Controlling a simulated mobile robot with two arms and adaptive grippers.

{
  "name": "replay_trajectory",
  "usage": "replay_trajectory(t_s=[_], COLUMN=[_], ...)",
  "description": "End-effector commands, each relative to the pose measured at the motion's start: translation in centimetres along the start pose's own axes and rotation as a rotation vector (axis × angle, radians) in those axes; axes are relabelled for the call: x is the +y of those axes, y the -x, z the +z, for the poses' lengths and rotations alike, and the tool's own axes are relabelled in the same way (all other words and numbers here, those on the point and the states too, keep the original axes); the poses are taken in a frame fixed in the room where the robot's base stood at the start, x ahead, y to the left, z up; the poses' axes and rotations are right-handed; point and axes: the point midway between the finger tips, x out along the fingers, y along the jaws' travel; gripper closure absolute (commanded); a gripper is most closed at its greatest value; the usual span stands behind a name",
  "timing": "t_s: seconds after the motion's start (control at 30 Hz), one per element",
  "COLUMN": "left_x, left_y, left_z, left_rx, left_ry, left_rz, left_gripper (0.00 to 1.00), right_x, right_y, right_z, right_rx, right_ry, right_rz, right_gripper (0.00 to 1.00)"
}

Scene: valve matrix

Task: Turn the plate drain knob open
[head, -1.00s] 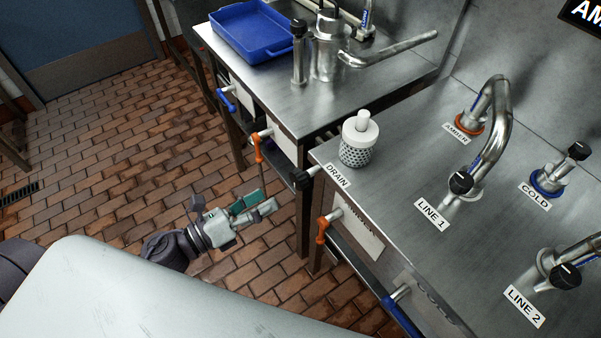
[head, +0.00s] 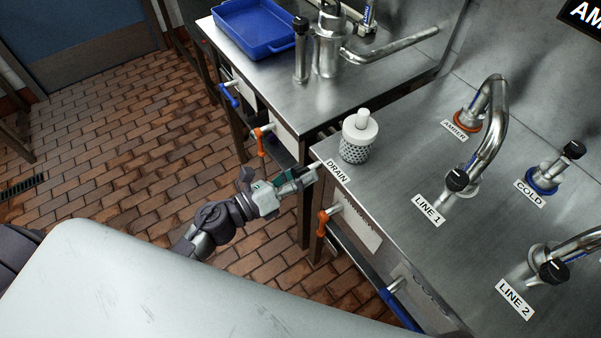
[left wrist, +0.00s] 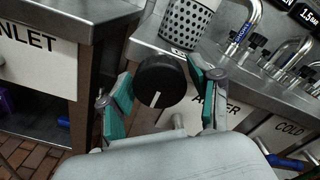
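The drain knob (left wrist: 160,82) is black and round with a white line, which points down in the left wrist view. It sits at the bench's front left corner by the DRAIN label (head: 336,171). My left gripper (head: 302,174) is at this corner and mostly hides the knob in the head view. In the left wrist view my left gripper (left wrist: 163,103) has its teal-padded fingers apart, one on each side of the knob. Gaps show beside the knob, and I see no clear grip on it. My right gripper is not in view.
A white perforated cup (head: 358,137) stands on the bench near the corner. Orange handles (head: 322,222) and a blue handle (head: 392,292) stick out below the bench fronts. Taps with black knobs (head: 456,180) stand farther right. Brick floor lies open at left.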

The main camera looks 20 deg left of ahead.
Motion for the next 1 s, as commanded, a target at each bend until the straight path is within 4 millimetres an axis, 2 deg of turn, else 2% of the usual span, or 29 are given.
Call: replay_trajectory(t_s=[0.03,0.2,0.27,0.67,1.0], left_x=[0.0,0.0,0.0,0.0,-0.2], left_y=[0.0,0.0,0.0,0.1,0.0], left_z=[0.0,0.0,0.0,0.1,0.2], left_rx=[0.0,0.0,0.0,0.001,0.0], left_ry=[0.0,0.0,0.0,0.089,0.365], left_rz=[0.0,0.0,0.0,0.001,0.001], left_gripper=[0.51,0.8,0.87,0.87,0.87], right_x=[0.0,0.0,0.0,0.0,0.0], right_y=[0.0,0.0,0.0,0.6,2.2], right_z=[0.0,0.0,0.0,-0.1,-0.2], right_rx=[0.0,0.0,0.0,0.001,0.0], right_ry=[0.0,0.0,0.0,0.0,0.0], right_rz=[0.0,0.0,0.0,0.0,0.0], right_gripper=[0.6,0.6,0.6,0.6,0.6])
